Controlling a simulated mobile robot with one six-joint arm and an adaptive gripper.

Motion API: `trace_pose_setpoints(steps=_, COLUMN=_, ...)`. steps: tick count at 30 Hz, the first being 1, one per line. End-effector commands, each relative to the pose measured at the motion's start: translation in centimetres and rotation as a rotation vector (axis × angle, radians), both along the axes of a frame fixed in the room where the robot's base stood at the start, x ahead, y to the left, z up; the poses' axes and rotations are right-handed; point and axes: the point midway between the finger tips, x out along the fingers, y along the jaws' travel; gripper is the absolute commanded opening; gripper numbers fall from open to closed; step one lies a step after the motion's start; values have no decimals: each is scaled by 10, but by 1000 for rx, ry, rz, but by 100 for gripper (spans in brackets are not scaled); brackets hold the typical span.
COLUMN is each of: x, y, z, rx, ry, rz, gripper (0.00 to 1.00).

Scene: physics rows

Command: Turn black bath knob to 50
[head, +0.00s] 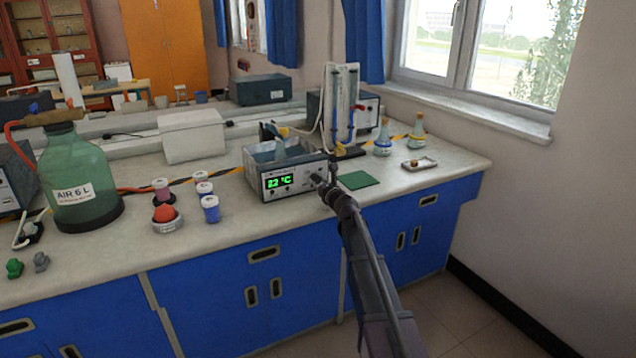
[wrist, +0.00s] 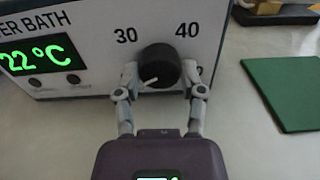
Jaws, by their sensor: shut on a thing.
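The black bath knob (wrist: 160,62) is on the front panel of the white water bath (head: 291,186). My gripper (wrist: 161,76) has one finger on each side of the knob and is shut on it; in the head view my gripper (head: 324,183) reaches the panel's right end and hides most of the knob. The knob's white pointer mark points to the lower left. The green display (wrist: 38,54) reads 22 °C.
A green mat (head: 358,180) lies right of the bath, with a small white tray (head: 419,164) and two flasks beyond it. Lidded jars (head: 210,208) and a bowl with a red ball (head: 166,217) stand to the left. Bench is clear before the bath.

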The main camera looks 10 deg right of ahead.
Motion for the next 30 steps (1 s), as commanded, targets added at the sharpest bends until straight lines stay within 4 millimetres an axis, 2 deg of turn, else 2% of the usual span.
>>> trace_pose_setpoints(steps=11, x=2, y=0, z=1, rx=205, ry=64, rz=-2, gripper=4)
trace_pose_setpoints(steps=30, x=3, y=0, z=1, rx=775, ry=247, rz=-2, gripper=4)
